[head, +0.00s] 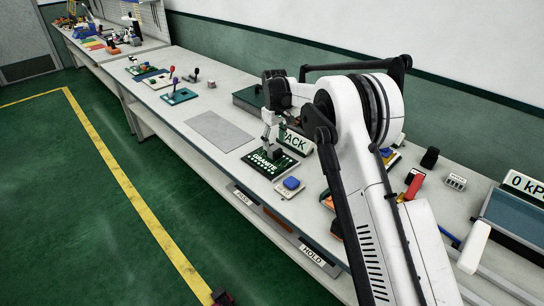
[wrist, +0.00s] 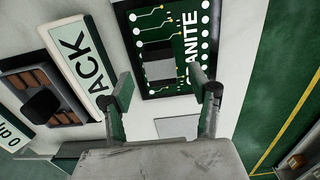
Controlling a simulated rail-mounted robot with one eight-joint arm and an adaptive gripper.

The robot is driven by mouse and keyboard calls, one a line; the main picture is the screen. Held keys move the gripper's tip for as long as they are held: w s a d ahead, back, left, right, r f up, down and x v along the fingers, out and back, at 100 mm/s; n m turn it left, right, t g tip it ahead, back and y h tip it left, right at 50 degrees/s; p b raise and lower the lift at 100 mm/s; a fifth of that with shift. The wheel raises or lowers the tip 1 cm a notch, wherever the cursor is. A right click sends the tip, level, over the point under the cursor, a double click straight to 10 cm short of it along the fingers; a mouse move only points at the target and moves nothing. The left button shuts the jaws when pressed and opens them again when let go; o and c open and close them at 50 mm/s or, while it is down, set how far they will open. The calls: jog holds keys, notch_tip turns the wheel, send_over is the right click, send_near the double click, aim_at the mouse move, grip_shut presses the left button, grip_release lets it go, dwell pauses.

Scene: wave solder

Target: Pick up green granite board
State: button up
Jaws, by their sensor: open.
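The green granite board (head: 264,164) lies flat on the long bench in the head view, with the white word GRANITE and rows of white dots on it. It also shows in the wrist view (wrist: 178,35), with gold traces and a dark block on its face. The board's top edge is cut off there. My gripper (head: 271,145) is above the board. In the wrist view its two fingers (wrist: 161,80) are spread apart, with part of the board between and beyond them. Nothing is held between them. I cannot tell the exact height gap.
A white PACK sign (head: 296,141) stands close beside the board. A blue item on a small tray (head: 290,184) lies just to its right. A grey mat (head: 222,130) leaves free room to the left. The bench's front edge is near the board.

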aim_at(274, 148)
notch_tip(274, 148, down, 4)
jog(key=shift+f, duration=0.1)
grip_shut()
dwell(0.4)
